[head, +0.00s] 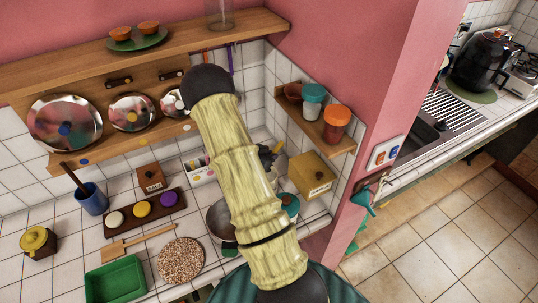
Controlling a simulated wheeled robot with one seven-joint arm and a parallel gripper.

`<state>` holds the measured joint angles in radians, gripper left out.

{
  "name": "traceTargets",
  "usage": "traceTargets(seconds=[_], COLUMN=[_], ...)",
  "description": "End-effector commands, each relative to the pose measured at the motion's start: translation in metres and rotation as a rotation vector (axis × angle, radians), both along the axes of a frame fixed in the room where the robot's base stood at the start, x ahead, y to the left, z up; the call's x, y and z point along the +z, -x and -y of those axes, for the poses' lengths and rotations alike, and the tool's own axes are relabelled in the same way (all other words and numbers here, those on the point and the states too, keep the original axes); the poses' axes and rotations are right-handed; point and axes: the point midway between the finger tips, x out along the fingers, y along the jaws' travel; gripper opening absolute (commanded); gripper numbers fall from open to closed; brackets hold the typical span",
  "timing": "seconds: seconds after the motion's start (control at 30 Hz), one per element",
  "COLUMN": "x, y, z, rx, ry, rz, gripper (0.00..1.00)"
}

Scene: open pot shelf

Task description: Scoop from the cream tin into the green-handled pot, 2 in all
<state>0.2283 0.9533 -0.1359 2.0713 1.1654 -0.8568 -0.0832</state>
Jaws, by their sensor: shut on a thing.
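A dark wooden tray (159,213) on the counter holds a cream tin (115,218), a yellow one (142,209) and a purple one (170,198). A dark pot (216,213) is partly hidden behind my arm, and a green handle (229,249) shows below it. My gripper (268,157) seems to be the small dark shape right of my arm, mostly hidden. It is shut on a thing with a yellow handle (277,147). The far end of this thing and any contents are hidden.
A green tray (116,280), a speckled round mat (180,259) and a wooden spatula (137,242) lie in front. A blue cup (91,198) stands left. A yellow box (311,175) and a teal-lidded jar (289,204) stand right, under a corner shelf (318,130).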

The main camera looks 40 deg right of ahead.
Motion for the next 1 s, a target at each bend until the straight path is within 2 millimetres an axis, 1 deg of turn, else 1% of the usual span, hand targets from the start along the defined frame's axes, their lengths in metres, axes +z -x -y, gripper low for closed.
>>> traceTargets(seconds=[0.03, 0.43, 0.8, 1.0], x=[-0.006, -0.034, -0.06, -0.069], y=[-0.001, -0.001, 0.001, 0.001], z=[-0.002, -0.012, -0.012, -0.012], rx=[0.003, 0.008, 0.001, 0.002], ry=[-0.001, -0.001, -0.001, -0.001], rz=[-0.001, -0.001, 0.0, 0.0], gripper=[0.0, 0.0, 0.0, 0.0])
